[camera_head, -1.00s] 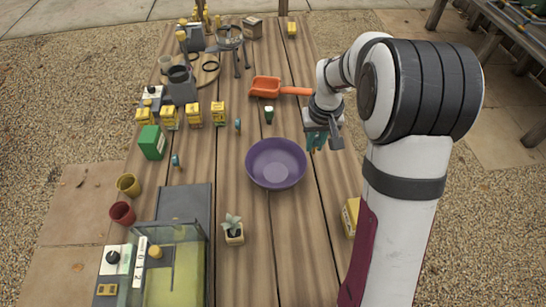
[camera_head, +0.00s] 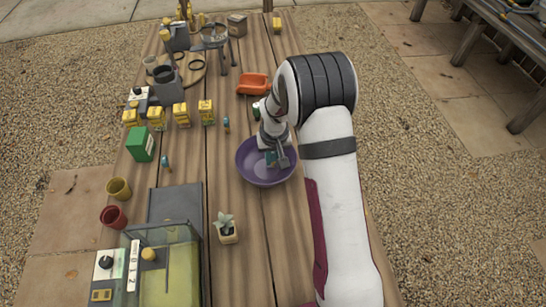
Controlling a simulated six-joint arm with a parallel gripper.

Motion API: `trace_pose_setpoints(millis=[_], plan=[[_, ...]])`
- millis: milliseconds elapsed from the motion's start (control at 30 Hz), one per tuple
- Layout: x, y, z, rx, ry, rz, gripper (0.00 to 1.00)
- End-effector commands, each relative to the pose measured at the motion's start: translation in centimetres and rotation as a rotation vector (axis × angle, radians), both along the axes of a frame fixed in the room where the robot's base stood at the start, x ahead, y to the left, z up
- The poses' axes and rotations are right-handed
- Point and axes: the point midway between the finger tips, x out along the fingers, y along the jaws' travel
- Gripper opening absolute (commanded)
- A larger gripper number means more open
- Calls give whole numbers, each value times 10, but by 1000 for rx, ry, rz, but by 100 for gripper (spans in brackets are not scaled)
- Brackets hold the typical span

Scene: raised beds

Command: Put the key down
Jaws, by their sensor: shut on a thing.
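My gripper (camera_head: 279,158) points down over the purple bowl (camera_head: 250,174), inside its outline in the head view. It is shut on a small teal piece, which I take to be the key (camera_head: 270,158). The fingers hide most of it, and I cannot tell whether it touches the bowl. Two similar small teal-topped items stand on the table, one beside the yellow boxes (camera_head: 226,124) and one near the green box (camera_head: 165,161).
An orange scoop (camera_head: 252,84) lies behind the bowl, partly covered by my arm. A potted succulent (camera_head: 226,230) stands in front. Yellow boxes (camera_head: 181,114), a green box (camera_head: 140,145) and a glass-walled machine (camera_head: 165,275) occupy the left. Bare planks lie between succulent and bowl.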

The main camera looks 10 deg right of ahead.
Motion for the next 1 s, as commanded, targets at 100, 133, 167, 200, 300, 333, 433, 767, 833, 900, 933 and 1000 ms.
trace_pose_setpoints(millis=[100, 133, 167, 200, 300, 333, 433, 767, 833, 900, 933, 1000], plan=[[0, 0, 0, 0, 0, 0, 0], [0, 0, 0, 0, 0, 0, 0], [0, 0, -1, 0, 0, 0, 0], [0, 0, -2, 0, 0, 0, 0], [0, 0, -2, 0, -1, 0, 30], [0, 0, -2, 0, 0, 0, 36], [0, 0, -2, 0, 0, 0, 48], [0, 0, 11, 0, -4, 0, 48], [-2, 0, 25, 0, -5, -1, 48], [-5, 0, 43, 1, -5, -1, 48], [-6, 0, 51, 0, -6, 0, 48], [-9, 0, 69, 0, -5, -1, 48]])
